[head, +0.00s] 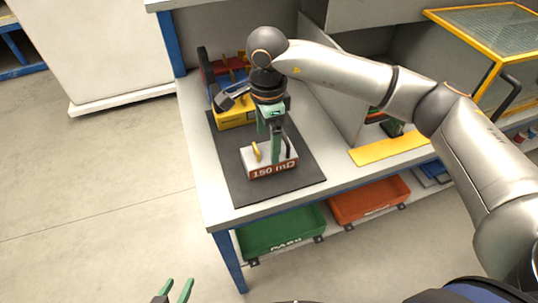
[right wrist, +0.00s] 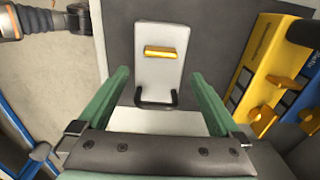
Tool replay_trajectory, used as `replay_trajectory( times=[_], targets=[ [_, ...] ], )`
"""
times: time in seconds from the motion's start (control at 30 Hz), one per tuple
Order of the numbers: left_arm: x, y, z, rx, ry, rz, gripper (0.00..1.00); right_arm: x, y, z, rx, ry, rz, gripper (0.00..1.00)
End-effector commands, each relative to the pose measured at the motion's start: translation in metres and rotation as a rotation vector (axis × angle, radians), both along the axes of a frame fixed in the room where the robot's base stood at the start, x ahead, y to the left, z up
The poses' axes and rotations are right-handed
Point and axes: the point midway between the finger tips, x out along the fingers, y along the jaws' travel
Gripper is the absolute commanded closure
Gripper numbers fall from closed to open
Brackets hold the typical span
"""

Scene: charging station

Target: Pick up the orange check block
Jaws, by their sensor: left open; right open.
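The check block (head: 262,171) sits on the dark mat (head: 232,172) on the workbench. It has an orange-red front face with white "150 m…" lettering, a pale top, a yellow bar and a black handle. In the right wrist view the block (right wrist: 150,80) shows its pale top, with the yellow bar towards the far end and the black handle nearer. My right gripper (head: 274,158) is open, pointing down over the block; its green fingers appear either side of the block in the wrist view (right wrist: 158,78). Contact cannot be told. My left gripper (head: 174,290) is open and empty, low over the floor.
A yellow case (head: 236,116) and a red holder (head: 226,72) stand behind the block. A grey upright panel (head: 335,105) and a yellow strip (head: 388,149) are to the right. Green (head: 282,232) and orange (head: 368,200) bins sit under the bench.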

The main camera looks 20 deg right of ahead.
Motion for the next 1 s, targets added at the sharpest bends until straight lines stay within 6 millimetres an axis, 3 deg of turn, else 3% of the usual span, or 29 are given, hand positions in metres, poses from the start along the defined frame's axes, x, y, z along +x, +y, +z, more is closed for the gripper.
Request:
replay_trajectory(
  times=[0.3, 0.6, 1.0],
  targets=[
    [0.001, 0.005, 0.002, 0.005, -0.004, 0.010, 0.50, -0.002, -0.003, -0.044, 0.001, 0.003, 0.000, 0.00],
    [0.001, 0.005, 0.001, 0.006, -0.002, 0.010, 0.50, -0.002, -0.003, -0.048, 0.001, 0.001, 0.000, 0.00],
    [0.000, 0.003, 0.001, 0.003, 0.000, 0.007, 0.50, -0.002, -0.003, -0.048, 0.001, 0.001, 0.000, 0.45]
  ],
)
